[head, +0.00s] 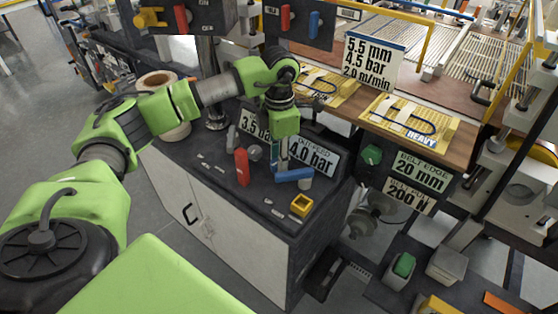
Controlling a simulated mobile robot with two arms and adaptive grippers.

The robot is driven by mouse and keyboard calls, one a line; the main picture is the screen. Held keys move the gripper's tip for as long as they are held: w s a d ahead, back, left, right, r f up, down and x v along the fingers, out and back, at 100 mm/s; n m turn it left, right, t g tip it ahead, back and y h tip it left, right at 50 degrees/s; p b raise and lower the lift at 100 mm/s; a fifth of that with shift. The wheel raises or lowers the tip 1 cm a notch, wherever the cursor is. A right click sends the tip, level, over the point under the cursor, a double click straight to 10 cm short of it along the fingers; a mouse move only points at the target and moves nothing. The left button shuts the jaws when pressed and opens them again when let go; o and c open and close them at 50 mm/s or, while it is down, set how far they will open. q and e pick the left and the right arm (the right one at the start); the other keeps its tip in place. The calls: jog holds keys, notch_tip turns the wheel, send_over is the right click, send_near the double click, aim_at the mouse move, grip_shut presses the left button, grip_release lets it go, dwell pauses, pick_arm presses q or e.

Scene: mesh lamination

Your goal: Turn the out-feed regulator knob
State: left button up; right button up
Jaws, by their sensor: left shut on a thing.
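My left gripper (280,158) points down over the dark top of the cabinet, in front of the out-feed sign (314,157) reading 4.0 bar. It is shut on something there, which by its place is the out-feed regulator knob. The fingers and wrist hide most of the knob, so I cannot make out its angle. A blue handle (294,175) lies just right of and below the fingertips. A red handle (241,167) stands to their left. My right gripper is not in view.
A 3.5 bar sign (250,122) stands partly behind my left arm. A roll (160,84) sits at the cabinet's back left. A yellow square part (301,205) is near the front right edge. A 5.5 mm, 4.5 bar sign (373,62) stands behind.

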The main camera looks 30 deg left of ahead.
pick_arm(q)
jog(key=shift+m, duration=0.6)
jog(key=o, duration=1.1)
